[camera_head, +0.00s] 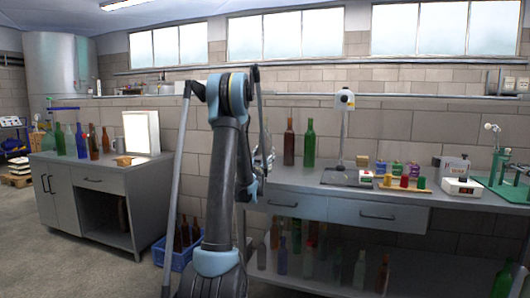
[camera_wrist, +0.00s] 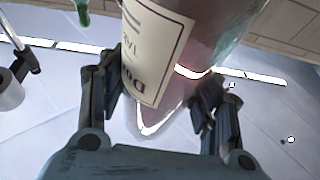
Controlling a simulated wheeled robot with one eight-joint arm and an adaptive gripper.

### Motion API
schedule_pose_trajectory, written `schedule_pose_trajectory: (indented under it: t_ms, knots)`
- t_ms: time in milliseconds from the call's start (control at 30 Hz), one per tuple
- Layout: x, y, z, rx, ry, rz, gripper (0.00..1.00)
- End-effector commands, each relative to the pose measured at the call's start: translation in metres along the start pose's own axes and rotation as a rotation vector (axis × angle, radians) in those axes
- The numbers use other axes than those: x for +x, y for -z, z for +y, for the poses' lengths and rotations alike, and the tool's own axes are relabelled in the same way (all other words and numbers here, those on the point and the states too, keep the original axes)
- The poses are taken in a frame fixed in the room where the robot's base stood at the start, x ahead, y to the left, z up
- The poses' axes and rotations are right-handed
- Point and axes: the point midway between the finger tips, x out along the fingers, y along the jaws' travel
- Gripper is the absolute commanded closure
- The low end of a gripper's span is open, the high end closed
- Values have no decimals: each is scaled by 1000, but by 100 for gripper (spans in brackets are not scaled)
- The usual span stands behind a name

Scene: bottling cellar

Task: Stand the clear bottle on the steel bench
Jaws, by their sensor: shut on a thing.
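My gripper (camera_wrist: 155,105) is shut on the clear bottle (camera_wrist: 185,40), with a finger on each side of it. The bottle looks see-through with a pinkish tint and carries a cream label with dark lettering. In the head view my gripper (camera_head: 262,165) is over the left end of the grey steel bench (camera_head: 455,204), partly hidden by my arm. The bottle is mostly hidden there. A pale grey surface lies behind the bottle in the wrist view. I cannot tell whether its base touches that surface.
A brown bottle (camera_head: 289,142) and a green bottle (camera_head: 309,144) stand at the back of the bench, right of my gripper. A stand (camera_head: 344,130), small coloured blocks and a scale (camera_head: 461,186) occupy its middle and right. A grey cabinet (camera_head: 100,170) with bottles stands left.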

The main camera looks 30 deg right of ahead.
Motion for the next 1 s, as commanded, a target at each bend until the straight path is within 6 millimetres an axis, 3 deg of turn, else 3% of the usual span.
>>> schedule_pose_trajectory:
  t_ms: [200, 633, 667, 700, 733, 1000]
  knots:
    - [-7, -17, 0, 0, 0, 2, 100]
    - [-8, -20, 0, 0, -1, 2, 100]
    - [-9, -21, 0, 0, 0, 0, 37]
    - [-8, -21, 0, 0, 0, 0, 28]
    - [-8, -21, 0, 0, 0, 0, 21]
    - [-8, -21, 0, 0, 0, 0, 21]
